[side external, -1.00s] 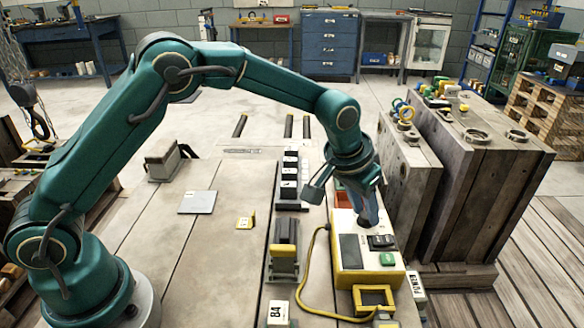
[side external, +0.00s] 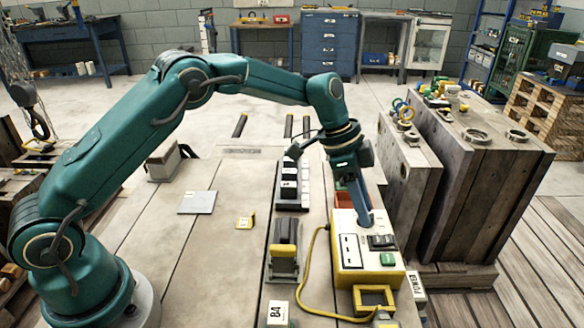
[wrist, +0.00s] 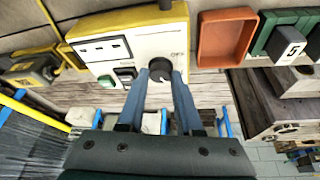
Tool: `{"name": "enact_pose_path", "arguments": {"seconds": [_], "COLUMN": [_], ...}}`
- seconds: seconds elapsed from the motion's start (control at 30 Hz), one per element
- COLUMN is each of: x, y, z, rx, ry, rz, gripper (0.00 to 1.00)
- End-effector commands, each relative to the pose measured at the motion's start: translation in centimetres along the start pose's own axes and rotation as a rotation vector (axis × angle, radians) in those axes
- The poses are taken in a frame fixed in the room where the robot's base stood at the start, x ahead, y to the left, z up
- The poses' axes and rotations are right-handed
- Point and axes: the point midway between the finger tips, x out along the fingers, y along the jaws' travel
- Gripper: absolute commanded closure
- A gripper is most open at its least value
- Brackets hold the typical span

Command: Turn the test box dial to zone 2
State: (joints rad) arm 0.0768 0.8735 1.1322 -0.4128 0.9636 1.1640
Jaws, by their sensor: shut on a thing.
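The test box (side external: 345,222) is a cream case with a yellow lower edge, standing on the table in the side view. It also fills the upper middle of the wrist view (wrist: 165,35). Its dial (wrist: 160,66) is a dark round knob, held between the two blue-grey fingers of my gripper (wrist: 160,78). In the side view my gripper (side external: 366,221) points down onto the box's far end and hides the dial. The box's display (wrist: 102,48) is pale with dark marks.
An orange-red tray (wrist: 226,38) sits beside the box. A yellow cable (side external: 308,265) curves along the box's left. A rack of dark blocks (side external: 291,190) stands further left. Large mould blocks (side external: 407,175) rise close on the right. The table's left half is mostly clear.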

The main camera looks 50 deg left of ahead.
Motion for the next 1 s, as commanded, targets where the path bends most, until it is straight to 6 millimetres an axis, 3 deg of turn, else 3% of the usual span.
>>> {"name": "enact_pose_path", "arguments": {"seconds": [0.33, 0.9, 0.93, 1.0], "x": [0.05, 0.05, 0.05, 0.05], "y": [-0.18, -0.19, -0.2, -0.2], "z": [0.17, 0.23, 0.23, 0.21], "rx": [0.142, 0.17, 0.17, 0.17], "ry": [-0.01, -0.013, -0.013, -0.012], "rz": [0.06, 0.072, 0.072, 0.072], "gripper": [1.0, 1.0, 0.62, 0.36]}}
